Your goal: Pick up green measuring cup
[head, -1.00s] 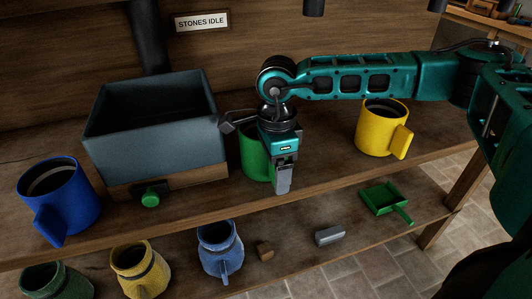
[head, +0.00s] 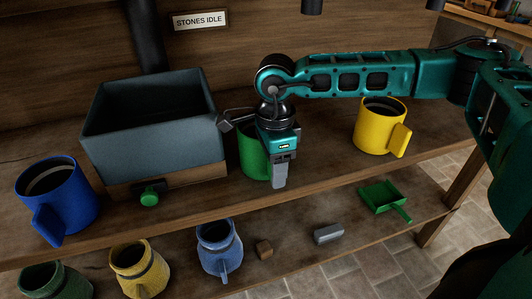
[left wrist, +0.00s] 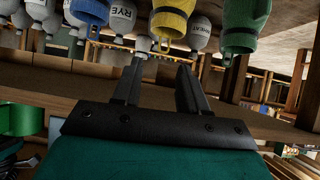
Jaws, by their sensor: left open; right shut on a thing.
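The green measuring cup (head: 250,150) stands on the upper shelf, just right of the grey bin in the head view. My right gripper (head: 279,178) points down in front of it and is shut on it. The gripper hides the cup's right side and the part being gripped. My left gripper (left wrist: 158,86) shows only in the left wrist view. It is open, with nothing between its fingers.
A yellow cup (head: 378,130) stands to the right and a blue cup (head: 68,192) at far left. The grey bin (head: 150,130) has a green knob (head: 149,198). The lower shelf holds several jugs, a green scoop (head: 380,197) and small blocks.

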